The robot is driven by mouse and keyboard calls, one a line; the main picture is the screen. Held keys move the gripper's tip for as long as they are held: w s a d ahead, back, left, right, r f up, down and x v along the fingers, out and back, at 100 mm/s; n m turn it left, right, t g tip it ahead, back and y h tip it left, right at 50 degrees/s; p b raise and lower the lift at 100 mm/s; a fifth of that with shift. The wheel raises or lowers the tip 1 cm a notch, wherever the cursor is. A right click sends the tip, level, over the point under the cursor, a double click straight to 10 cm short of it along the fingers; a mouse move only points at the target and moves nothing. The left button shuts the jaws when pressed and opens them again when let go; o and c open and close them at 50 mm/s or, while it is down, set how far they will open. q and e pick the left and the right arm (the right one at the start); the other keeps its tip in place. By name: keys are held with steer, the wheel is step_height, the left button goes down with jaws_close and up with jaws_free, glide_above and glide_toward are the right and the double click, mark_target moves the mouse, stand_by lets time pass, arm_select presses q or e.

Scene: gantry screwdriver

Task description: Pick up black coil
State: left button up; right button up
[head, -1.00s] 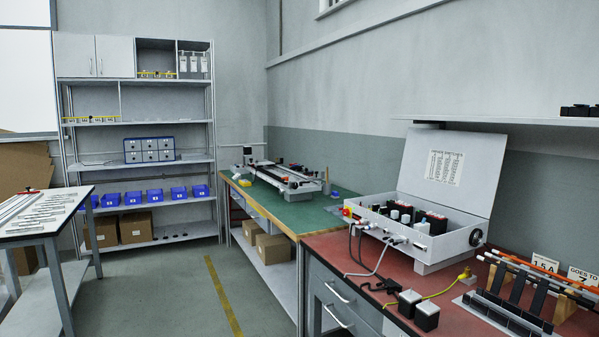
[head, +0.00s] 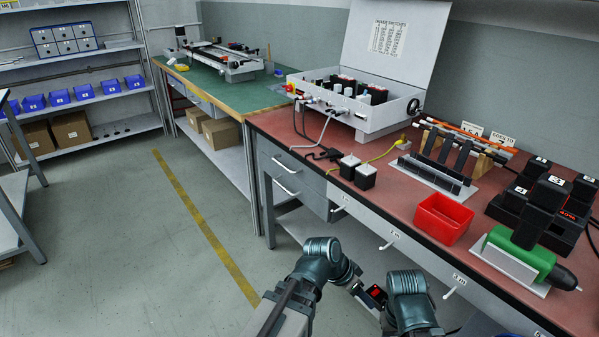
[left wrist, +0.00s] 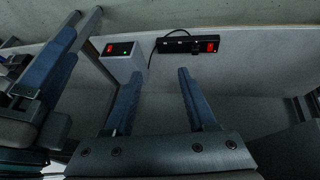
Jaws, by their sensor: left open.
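I cannot clearly pick out a black coil in either view. A dark cable bundle (head: 322,153) lies on the red bench, but its form is too small to tell. My left arm comes up from the bottom of the head view and bends down beside the bench front. Its fingers are unclear there. In the left wrist view my left gripper (left wrist: 157,76) is open and empty, its two blue-grey fingers apart. Similar blue-grey bars, which look like my right gripper (left wrist: 52,72), show at the left of that view. Their opening is unclear.
A black box with a red switch (left wrist: 188,43) shows in the wrist view. Floor left is clear.

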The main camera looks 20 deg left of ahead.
arm_select(q)
steer(key=s+a+r+n+g+y+p, duration=0.1)
steer(key=s+r+n+g+y+p, duration=0.2)
steer(key=s+r+y+p, duration=0.45)
step_height(320, 180, up, 27)
steer(key=s+h+p, duration=0.1)
steer(key=p, duration=2.9)
steer(key=shift+s+a+r, duration=0.15)
steer(key=shift+s, duration=0.25)
steer(key=shift+r, duration=0.25)
steer(key=shift+c, duration=0.6)
steer(key=shift+a, duration=0.1)
